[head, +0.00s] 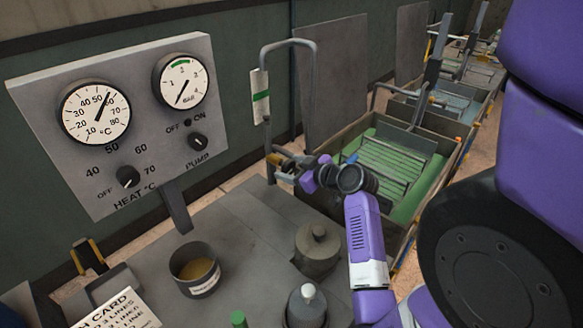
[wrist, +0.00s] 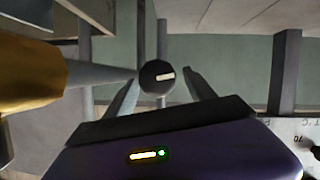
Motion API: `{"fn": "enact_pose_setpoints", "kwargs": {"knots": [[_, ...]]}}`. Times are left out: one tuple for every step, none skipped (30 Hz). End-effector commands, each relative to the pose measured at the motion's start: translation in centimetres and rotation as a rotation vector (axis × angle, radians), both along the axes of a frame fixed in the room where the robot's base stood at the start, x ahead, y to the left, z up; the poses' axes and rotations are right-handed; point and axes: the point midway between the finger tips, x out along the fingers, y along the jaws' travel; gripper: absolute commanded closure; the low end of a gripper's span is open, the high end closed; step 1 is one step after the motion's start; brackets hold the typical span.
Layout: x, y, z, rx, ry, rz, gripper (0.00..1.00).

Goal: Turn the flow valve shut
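The flow valve appears to be the round dark knob (wrist: 157,77) with a white bar mark, seen face-on in the wrist view. The white bar lies nearly level, tilted slightly. My gripper (wrist: 160,80) is open, with one finger on each side of the knob and a small gap on both sides. Whether the fingertips reach past the knob's face I cannot tell.
A gauge panel (head: 60,165) with a heat knob (head: 128,176) and a pump knob (head: 198,141) stands at left. A tan-filled pot (head: 194,272) and a lidded pot (head: 317,247) stand on the grey bench below my arm. A green-lined tank (head: 428,207) lies behind my wrist.

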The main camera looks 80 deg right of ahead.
Motion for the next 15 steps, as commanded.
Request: {"fn": "enact_pose_setpoints", "kwargs": {"knots": [[-0.11,-0.18,0.06,-0.004,0.000,-0.005,0.29],[-0.12,-0.20,0.07,-0.004,0.000,-0.005,0.29],[-0.13,-0.21,0.07,-0.004,0.000,-0.006,0.29],[-0.14,-0.23,0.08,-0.004,0.000,-0.006,0.29],[-0.14,-0.24,0.09,-0.005,0.000,-0.007,0.29],[-0.16,-0.25,0.10,-0.005,0.000,-0.007,0.29],[-0.16,-0.26,0.10,-0.005,0.000,-0.008,0.29],[-0.17,-0.27,0.10,-0.005,0.000,-0.008,0.29],[-0.17,-0.28,0.10,-0.006,0.000,-0.008,0.29],[-0.18,-0.28,0.09,-0.010,0.002,-0.007,0.29],[-0.19,-0.28,0.05,-0.016,0.005,-0.008,0.29],[-0.18,-0.27,0.02,-0.030,0.013,-0.009,0.29],[-0.17,-0.25,0.00,-0.046,0.021,-0.009,0.29],[-0.16,-0.20,-0.05,-0.065,0.032,-0.009,0.29],[-0.20,-0.21,-0.14,-0.099,0.051,-0.010,0.29]]}}
